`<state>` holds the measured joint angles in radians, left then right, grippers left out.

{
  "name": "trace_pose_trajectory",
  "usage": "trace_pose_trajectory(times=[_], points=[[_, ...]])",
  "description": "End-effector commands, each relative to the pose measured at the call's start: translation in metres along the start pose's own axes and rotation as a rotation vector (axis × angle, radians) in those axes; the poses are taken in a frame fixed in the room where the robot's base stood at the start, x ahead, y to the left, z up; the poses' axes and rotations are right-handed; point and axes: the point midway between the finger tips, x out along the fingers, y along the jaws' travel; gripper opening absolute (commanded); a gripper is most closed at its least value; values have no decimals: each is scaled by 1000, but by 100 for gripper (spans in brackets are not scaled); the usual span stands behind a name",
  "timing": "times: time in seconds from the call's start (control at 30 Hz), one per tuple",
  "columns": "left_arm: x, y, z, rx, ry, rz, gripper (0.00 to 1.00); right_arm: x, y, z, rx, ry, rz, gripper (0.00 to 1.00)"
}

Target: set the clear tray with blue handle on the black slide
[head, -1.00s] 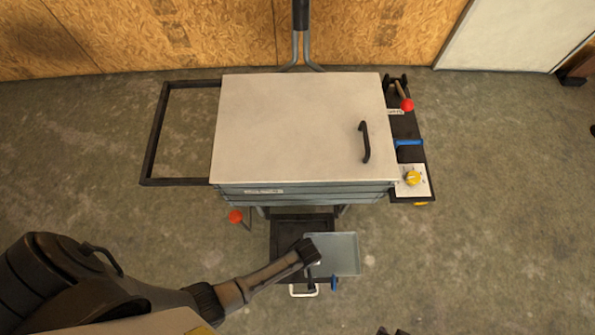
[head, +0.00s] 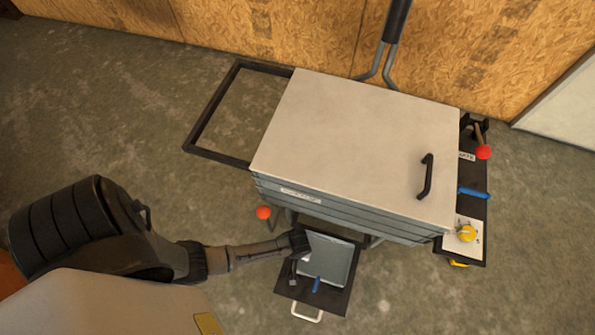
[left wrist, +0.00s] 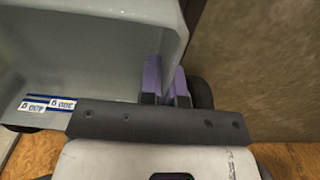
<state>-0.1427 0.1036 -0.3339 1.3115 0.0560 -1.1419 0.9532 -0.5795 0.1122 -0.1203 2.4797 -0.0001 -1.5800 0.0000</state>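The clear tray (head: 335,258) lies over the black slide (head: 331,297), which sticks out below the front of the cart in the head view. I cannot tell whether the tray rests on the slide or is held just above it. Its blue handle (head: 316,284) is at the front edge. My left gripper (head: 294,262) is at the tray's left side. In the left wrist view its purple fingers (left wrist: 167,82) are close together on either side of the tray wall (left wrist: 80,50). My right gripper is not in view.
The cart's pale lid (head: 360,150) overhangs the back of the slide. A red knob (head: 263,212) projects left of the slide. A white pull handle (head: 306,314) is at the slide's front. A black side frame (head: 205,112) stands at left. Concrete floor is open around.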

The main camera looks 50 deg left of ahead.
Motion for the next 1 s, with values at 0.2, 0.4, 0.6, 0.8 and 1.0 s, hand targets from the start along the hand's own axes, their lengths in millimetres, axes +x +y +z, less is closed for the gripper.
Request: trace_pose_trajectory(times=[0.2, 0.4, 0.6, 0.8, 1.0], points=[[13, 0, 0, 0, 0, 0, 0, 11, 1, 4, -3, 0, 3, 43], [38, -1, 0, 1, 0, 0, 0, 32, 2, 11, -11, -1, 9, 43], [40, 0, 0, 1, 1, 1, 0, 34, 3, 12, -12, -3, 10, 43], [40, 0, 0, 0, 1, 1, 0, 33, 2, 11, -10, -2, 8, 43], [44, 0, 0, 0, 0, 0, 10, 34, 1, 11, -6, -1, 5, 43]])
